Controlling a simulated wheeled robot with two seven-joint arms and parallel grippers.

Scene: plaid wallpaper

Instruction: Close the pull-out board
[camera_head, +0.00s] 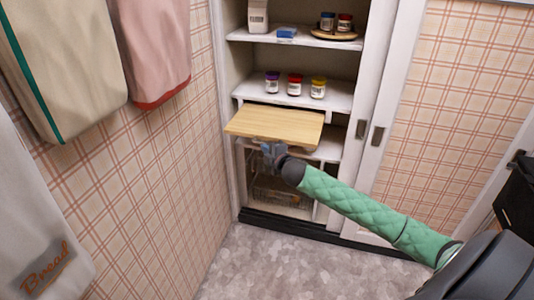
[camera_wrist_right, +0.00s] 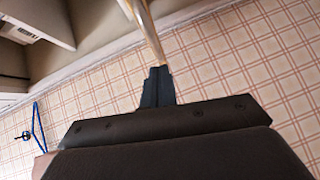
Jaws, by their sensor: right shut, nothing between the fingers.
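The pull-out board (camera_head: 275,122) is a light wooden panel that sticks out from the white cupboard below a shelf of jars. My right gripper (camera_head: 271,152), at the end of the green-sleeved arm, is just below the board's front edge. Its fingers are shut and empty. In the right wrist view the shut fingers (camera_wrist_right: 158,78) point at the board's thin edge (camera_wrist_right: 146,28); the tips look very near or touching it, and I cannot tell which. My left gripper is not in view.
Three jars (camera_head: 295,85) stand on the shelf (camera_head: 335,97) above the board. A wire basket (camera_head: 280,190) is below it. A sliding door (camera_head: 385,110) stands at the right. A plaid wall (camera_head: 160,170) with hanging towels (camera_head: 150,45) closes off the left.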

